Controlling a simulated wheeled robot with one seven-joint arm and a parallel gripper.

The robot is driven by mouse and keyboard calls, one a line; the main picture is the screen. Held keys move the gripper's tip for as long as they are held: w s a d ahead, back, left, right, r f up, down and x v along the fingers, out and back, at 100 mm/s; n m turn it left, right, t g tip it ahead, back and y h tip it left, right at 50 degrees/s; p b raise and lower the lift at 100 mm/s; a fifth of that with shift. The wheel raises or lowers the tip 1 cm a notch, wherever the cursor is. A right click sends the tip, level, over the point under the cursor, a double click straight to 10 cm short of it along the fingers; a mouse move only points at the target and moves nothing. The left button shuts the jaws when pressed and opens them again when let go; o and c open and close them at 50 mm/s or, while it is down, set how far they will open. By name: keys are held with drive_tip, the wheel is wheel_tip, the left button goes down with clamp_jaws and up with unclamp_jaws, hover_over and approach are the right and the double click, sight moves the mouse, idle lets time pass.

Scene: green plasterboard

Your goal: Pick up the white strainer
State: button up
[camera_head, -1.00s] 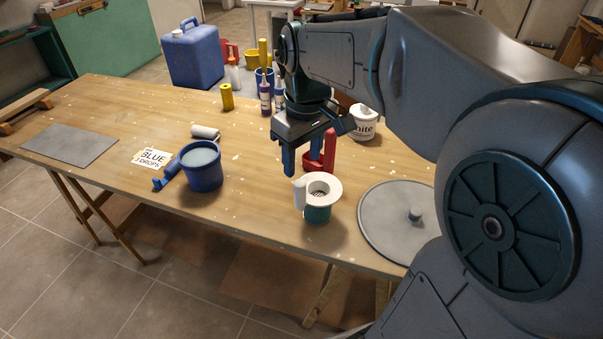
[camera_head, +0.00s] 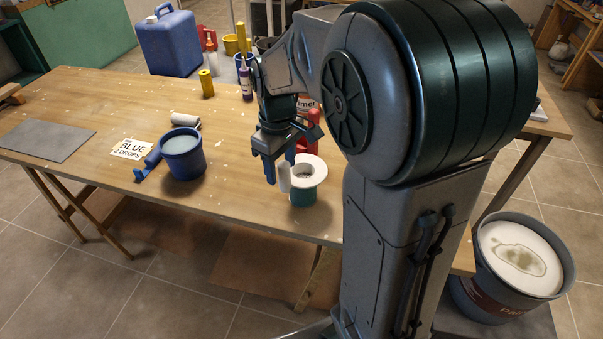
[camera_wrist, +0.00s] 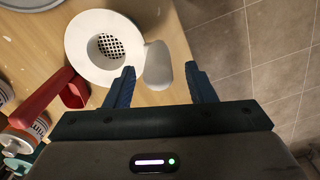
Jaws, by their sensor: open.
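The white strainer (camera_head: 311,167) sits on top of a teal cup (camera_head: 303,194) near the table's front edge. It has a wide round rim, a dark mesh in the middle and a white handle (camera_head: 284,178) on its left side. In the wrist view the strainer (camera_wrist: 80,42) is at the upper left, and its rounded handle (camera_wrist: 158,66) points into the gap between my fingers. My gripper (camera_head: 281,173) is open, with its blue fingers (camera_wrist: 161,85) on either side of the handle's line. I cannot tell whether either finger touches the handle.
A red tool (camera_head: 309,130) stands just behind the strainer and shows close by in the wrist view (camera_wrist: 45,100). A blue pot (camera_head: 184,165), a roller (camera_head: 186,121) and a "BLUE 3 DROPS" card (camera_head: 131,148) lie to the left. A large paint bucket (camera_head: 480,295) stands at right.

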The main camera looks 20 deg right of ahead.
sight(283, 177)
wheel_tip(283, 177, down, 4)
drive_tip(key=shift+s+d+f, duration=0.1)
drive_tip(key=shift+d, duration=0.05)
clamp_jaws()
drive_tip(key=shift+r, duration=0.2)
